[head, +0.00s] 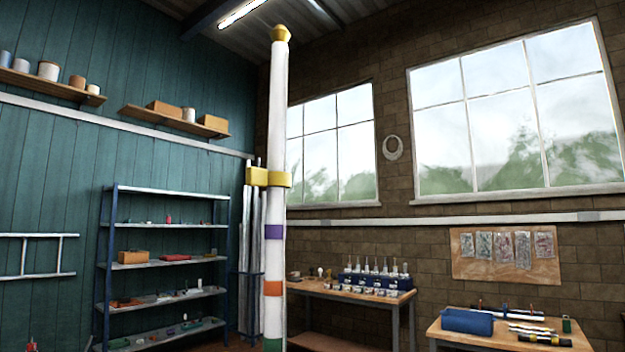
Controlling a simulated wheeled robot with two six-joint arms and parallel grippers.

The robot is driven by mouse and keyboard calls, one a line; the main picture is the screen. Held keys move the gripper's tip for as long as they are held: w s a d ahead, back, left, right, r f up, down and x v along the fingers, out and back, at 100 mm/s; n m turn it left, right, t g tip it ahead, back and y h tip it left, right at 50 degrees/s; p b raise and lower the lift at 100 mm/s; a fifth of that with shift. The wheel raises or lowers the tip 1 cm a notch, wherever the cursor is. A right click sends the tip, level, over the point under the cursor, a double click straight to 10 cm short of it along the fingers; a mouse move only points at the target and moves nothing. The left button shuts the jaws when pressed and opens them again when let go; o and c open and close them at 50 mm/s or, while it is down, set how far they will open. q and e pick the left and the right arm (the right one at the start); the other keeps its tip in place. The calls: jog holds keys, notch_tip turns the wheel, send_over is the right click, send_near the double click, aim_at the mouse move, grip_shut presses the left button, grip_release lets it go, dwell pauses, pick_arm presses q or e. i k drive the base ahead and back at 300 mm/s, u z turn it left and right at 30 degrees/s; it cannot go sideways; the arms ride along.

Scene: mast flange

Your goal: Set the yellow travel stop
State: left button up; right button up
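The yellow travel stop (269,178) is a yellow collar around the upright white mast (278,120), with a block sticking out to the left. A yellow cap (281,33) tops the mast near the ceiling. Neither of my grippers is in the head view.
A metal shelf rack (165,190) stands left of the mast. A wooden workbench (350,294) with bottles is behind it to the right. Another table (450,335) at the lower right holds a blue box (467,321). A ladder (38,236) is on the left wall.

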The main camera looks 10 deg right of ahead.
aim_at(259, 177)
jog(key=z, duration=0.05)
jog(key=k, duration=0.4)
jog(key=u, duration=0.8)
jog(key=i, duration=1.2)
jog(key=z, duration=0.05)
